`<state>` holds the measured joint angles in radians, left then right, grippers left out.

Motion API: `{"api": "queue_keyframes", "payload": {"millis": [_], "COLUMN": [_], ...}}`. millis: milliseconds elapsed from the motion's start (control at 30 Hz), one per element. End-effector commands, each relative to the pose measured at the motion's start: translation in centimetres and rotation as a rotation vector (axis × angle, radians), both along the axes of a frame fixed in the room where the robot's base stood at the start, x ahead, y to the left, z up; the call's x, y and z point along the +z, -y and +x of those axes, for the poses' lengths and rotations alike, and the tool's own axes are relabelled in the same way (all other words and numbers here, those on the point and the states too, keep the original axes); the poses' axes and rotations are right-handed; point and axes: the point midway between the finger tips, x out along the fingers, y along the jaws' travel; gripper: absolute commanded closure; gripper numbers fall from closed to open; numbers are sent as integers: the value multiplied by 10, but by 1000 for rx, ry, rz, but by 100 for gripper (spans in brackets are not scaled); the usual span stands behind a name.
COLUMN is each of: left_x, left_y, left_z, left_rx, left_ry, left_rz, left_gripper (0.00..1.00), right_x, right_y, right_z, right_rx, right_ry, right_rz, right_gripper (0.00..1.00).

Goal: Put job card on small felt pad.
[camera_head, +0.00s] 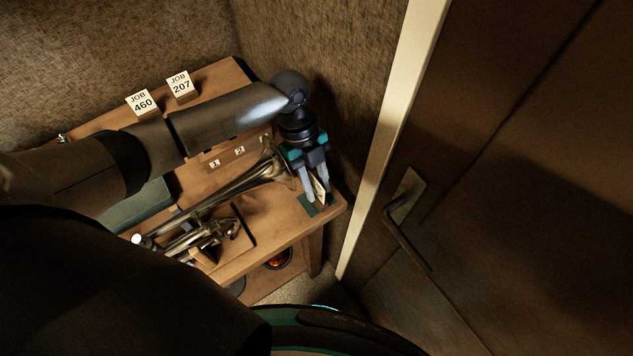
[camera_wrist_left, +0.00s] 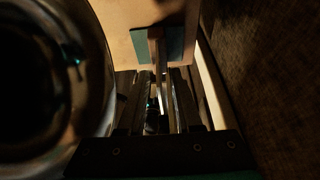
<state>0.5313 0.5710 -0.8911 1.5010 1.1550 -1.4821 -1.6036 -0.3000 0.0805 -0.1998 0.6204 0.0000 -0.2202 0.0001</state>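My left gripper (camera_head: 314,194) points down over the front right corner of the workbench. A small pale job card (camera_head: 320,188) stands between its fingers and looks gripped. In the left wrist view the card (camera_wrist_left: 161,75) shows nearly edge-on between the fingers (camera_wrist_left: 160,100). The small green felt pad (camera_head: 308,208) lies flat on the bench corner, just below the fingertips and partly hidden by them. It also shows in the left wrist view (camera_wrist_left: 141,45), behind the card. I cannot tell whether the card touches the pad. My right gripper is not in view.
A brass horn (camera_head: 235,187) lies on the bench beside the gripper; its bell (camera_wrist_left: 45,75) fills the left of the wrist view. Signs marked 460 (camera_head: 142,103) and 207 (camera_head: 180,85) stand at the back. A wall and door (camera_head: 500,190) lie to the right.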

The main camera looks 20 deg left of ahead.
Motion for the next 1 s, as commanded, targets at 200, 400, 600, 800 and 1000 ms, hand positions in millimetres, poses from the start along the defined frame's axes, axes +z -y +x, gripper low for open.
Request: {"api": "queue_keyframes", "payload": {"millis": [200,400,600,800,1000], "left_x": [17,57,93,112,115], "left_y": [-5,-18,-30,-35,-36], "left_z": [5,15,24,28,28], "left_rx": [2,2,0,1,0], "left_ry": [5,5,4,0,-1], "left_rz": [0,1,1,0,-1], "left_gripper": [67,67,67,67,67], "right_x": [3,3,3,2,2], "right_y": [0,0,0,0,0], "right_z": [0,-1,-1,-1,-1], "right_rx": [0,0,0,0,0], "right_ry": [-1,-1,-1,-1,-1], "right_rz": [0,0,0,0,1], "right_gripper": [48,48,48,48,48]}}
